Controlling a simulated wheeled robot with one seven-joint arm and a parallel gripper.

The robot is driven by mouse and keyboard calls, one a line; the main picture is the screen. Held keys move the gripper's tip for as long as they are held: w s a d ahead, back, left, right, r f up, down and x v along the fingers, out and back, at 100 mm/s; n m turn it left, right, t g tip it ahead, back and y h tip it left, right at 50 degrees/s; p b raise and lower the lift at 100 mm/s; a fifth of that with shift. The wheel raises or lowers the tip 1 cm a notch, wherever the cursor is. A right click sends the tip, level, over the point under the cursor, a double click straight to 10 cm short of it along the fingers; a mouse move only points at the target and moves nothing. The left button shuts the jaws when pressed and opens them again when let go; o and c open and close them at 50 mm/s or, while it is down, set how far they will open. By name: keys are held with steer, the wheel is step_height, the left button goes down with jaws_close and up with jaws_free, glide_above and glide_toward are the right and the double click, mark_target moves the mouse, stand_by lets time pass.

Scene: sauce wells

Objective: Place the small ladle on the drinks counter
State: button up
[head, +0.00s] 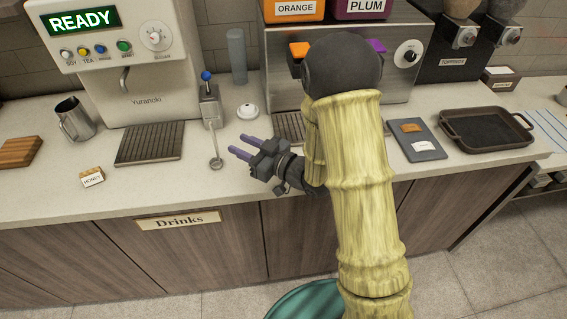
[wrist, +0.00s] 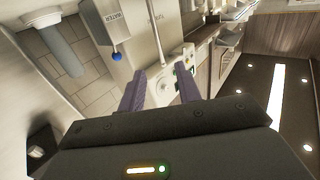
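A thin metal rod with a small round bowl-like end, which looks like the small ladle (head: 216,163), is on the drinks counter (head: 190,190) in the head view, in front of the blue-knobbed water tap. I cannot tell whether it touches the tap. My gripper (head: 242,147) is over the counter, just right of the ladle, its purple fingers pointing left. In the wrist view my gripper (wrist: 161,90) has its fingers apart with nothing held between them.
The water tap (head: 209,104) stands behind the ladle, close to my fingers. The white drinks machine (head: 150,98), a drip tray (head: 150,143), a metal pitcher (head: 74,120) and a honey packet (head: 92,177) are to the left. The counter's front strip is clear.

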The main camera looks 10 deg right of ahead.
steer(key=d+m+h, duration=0.1)
steer(key=d+h, duration=0.1)
steer(key=w+d+f+m+h, duration=0.1)
steer(key=d+h, duration=0.1)
steer(key=d, duration=0.1)
steer(key=w+d+m+h, duration=0.1)
steer(key=d+h, duration=0.1)
steer(key=h, duration=0.1)
steer(key=shift+d+f+t, duration=0.2)
steer(key=shift+f+t, duration=0.1)
steer(key=s+d+m+h, duration=0.1)
steer(key=d, duration=0.1)
steer(key=s+d+m+g+h, duration=0.1)
steer(key=d+h, duration=0.1)
steer(key=d+f+h, duration=0.1)
steer(key=d, duration=0.1)
steer(key=shift+s+d+m+g+h, duration=0.3)
steer(key=shift+s+m+g, duration=0.1)
steer(key=s+d+m+g+h, duration=0.1)
steer(key=s+d+m+g, duration=0.1)
steer(key=s, duration=0.6)
steer(key=s+d+m+g+h, duration=0.1)
steer(key=s+d+m+g, duration=0.1)
steer(key=s+g, duration=0.3)
steer(key=s+d, duration=0.1)
steer(key=s, duration=0.1)
steer(key=shift+s+d+m+h, duration=0.2)
steer(key=shift+s+m+h, duration=0.2)
